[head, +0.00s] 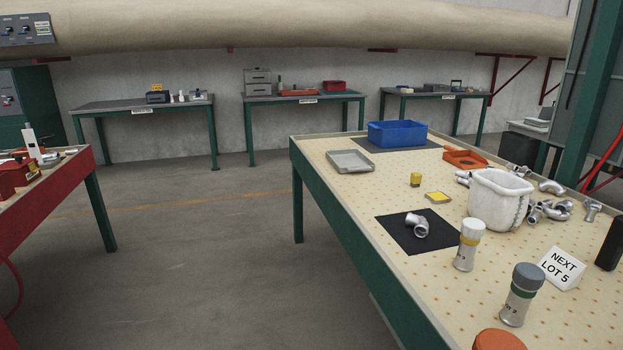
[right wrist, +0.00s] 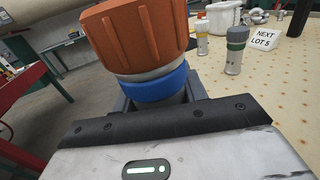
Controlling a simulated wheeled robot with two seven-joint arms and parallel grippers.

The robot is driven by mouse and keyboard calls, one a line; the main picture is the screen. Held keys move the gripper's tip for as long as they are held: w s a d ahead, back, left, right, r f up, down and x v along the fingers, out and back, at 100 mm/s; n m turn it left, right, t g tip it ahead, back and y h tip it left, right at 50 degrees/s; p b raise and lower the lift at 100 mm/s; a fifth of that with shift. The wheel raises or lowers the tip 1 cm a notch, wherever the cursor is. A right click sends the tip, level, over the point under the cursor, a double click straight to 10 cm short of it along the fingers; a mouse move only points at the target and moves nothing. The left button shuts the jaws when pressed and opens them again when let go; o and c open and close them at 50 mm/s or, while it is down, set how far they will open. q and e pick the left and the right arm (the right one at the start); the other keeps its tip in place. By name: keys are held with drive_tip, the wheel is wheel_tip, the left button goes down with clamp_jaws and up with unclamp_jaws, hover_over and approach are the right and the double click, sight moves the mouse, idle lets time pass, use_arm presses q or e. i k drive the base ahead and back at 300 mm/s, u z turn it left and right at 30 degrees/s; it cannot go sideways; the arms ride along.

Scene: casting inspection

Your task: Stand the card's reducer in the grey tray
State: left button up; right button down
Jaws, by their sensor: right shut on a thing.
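The grey tray (head: 351,161) lies empty near the table's left edge in the head view. A silver pipe fitting (head: 417,225) lies on a black mat (head: 400,240); I cannot tell a reducer among the fittings. My right gripper (right wrist: 162,100) is shut on an orange-capped bottle with a blue band (right wrist: 138,38), seen close up in the right wrist view. An orange cap (head: 498,340) shows at the head view's bottom edge. My left gripper is not in view.
A white bin (head: 497,200) stands among several loose fittings (head: 550,210). A yellow-banded bottle (head: 468,245), a green-banded bottle (head: 521,295) and a "NEXT LOT 5" sign (head: 562,268) stand in front. A blue crate (head: 397,134) and orange tray (head: 465,160) are at the back.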

sight(345, 158)
drive_tip(key=u, duration=0.45)
drive_tip(key=i, duration=1.4)
drive_tip(key=u, duration=0.25)
drive_tip(key=i, duration=2.2)
drive_tip(key=z, duration=0.6)
drive_tip(key=i, duration=0.6)
drive_tip(key=z, duration=0.15)
